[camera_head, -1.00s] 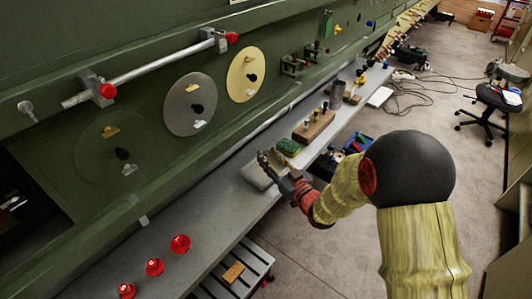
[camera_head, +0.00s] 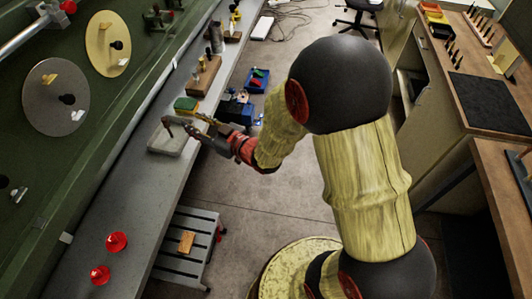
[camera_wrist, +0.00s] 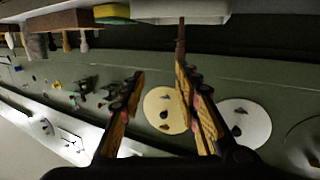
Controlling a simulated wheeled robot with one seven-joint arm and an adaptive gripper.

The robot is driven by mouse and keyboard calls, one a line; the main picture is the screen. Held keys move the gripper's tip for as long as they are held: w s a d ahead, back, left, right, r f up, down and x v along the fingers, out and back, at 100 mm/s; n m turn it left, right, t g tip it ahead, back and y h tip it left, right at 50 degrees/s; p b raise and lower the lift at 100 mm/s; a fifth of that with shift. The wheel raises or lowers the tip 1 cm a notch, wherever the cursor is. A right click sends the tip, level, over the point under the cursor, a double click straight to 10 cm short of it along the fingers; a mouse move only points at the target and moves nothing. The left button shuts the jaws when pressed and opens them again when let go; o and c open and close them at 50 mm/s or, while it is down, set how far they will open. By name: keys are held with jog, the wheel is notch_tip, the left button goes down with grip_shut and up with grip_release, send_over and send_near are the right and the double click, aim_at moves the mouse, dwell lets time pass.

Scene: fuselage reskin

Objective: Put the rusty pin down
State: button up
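My gripper (camera_head: 186,123) is over the pale grey tray (camera_head: 160,146) on the long bench. In the wrist view my gripper (camera_wrist: 160,70) has its two fingers spread, with a clear gap between them. A thin brown rusty pin (camera_wrist: 180,38) shows at the tip of the right-hand finger, between it and the tray (camera_wrist: 185,14). I cannot tell whether the pin touches the finger or the tray. In the head view a small dark brown piece (camera_head: 167,122) by the fingertips appears to be this pin.
A green and yellow sponge (camera_head: 186,104) and a brown block with pegs (camera_head: 203,76) lie beyond the tray. Red knobs (camera_head: 116,242) stand on the near bench. The green fuselage panel rises at left. A slatted step stool (camera_head: 190,258) stands below.

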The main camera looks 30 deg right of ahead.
jog(key=s+d+r+m+g+h, duration=0.4)
jog(key=s+d+r+h, duration=0.4)
jog(key=d+r, duration=0.3)
jog(key=s+r+m+g, duration=0.1)
jog(key=s+g, duration=0.4)
jog(key=s, duration=1.7)
jog(key=shift+m, duration=0.6)
